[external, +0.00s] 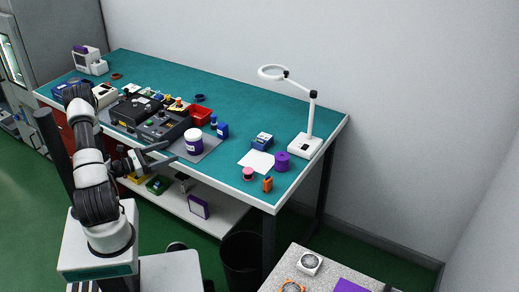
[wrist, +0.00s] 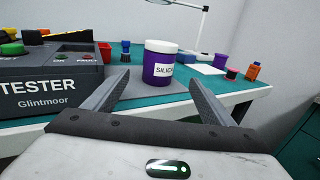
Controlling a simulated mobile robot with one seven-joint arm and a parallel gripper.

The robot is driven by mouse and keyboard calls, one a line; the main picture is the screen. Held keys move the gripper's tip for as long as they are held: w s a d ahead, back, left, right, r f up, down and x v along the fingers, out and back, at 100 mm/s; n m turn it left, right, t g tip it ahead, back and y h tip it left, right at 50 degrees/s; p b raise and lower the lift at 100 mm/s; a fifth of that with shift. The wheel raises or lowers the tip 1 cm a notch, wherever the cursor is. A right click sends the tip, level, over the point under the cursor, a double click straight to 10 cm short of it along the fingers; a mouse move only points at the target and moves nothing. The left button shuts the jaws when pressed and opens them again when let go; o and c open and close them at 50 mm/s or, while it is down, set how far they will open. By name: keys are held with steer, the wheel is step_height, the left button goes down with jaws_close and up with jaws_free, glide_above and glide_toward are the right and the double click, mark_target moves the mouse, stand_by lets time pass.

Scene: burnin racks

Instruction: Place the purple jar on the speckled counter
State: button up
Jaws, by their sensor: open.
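The purple jar (external: 194,141) with a white lid stands upright on a grey mat on the teal bench, beside a dark tester box. In the wrist view the jar (wrist: 160,64) carries a white label that reads "SILICA" in part. My gripper (external: 166,152) is open and empty at the bench's front edge. In the wrist view its two fingers (wrist: 158,88) point toward the jar, which shows between and beyond the tips, apart from them. The speckled counter (external: 277,275) is at the lower right of the external view, partly cut off by the frame.
The tester box (external: 163,124) stands left of the jar. The counter holds a small fan (external: 309,263), an orange-rimmed part (external: 291,286) and a purple item (external: 349,286). A black bin (external: 241,262) stands between.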

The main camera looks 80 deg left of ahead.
mark_target(187, 145)
steer(key=x, duration=1)
steer(key=shift+w+f, duration=0.1)
steer(key=shift+w, duration=0.05)
steer(key=shift+r+x, duration=0.15)
steer(key=shift+x, duration=1.4)
steer(key=shift+r+x, duration=0.15)
steer(key=shift+x, duration=1.45)
steer(key=shift+a, duration=0.15)
steer(key=c, duration=1.4)
step_height(187, 145, up, 10)
steer(key=shift+r+p, duration=0.1)
steer(key=shift+p, duration=0.5)
steer(key=w+d+m+h+p, duration=0.2)
steer(key=w+d+h+p, duration=0.3)
steer(key=d, duration=0.7)
steer(key=w+d+m+h+p, duration=0.25)
steer(key=w+d, duration=0.45)
steer(key=d, duration=0.5)
steer(key=d+r+m+h+p, duration=0.1)
steer(key=d+h, duration=0.1)
steer(key=d, duration=0.6)
steer(key=d+r+m+g+h+p, duration=0.1)
steer(key=d+r+m+h+p, duration=0.1)
steer(key=d, duration=0.6)
steer(key=d+r+m+h+p, duration=0.1)
steer(key=d+m+h, duration=0.1)
steer(key=d, duration=0.6)
steer(key=shift+w+r+h, duration=0.15)
steer(key=shift+r+h, duration=0.05)
steer(key=shift+h, duration=0.25)
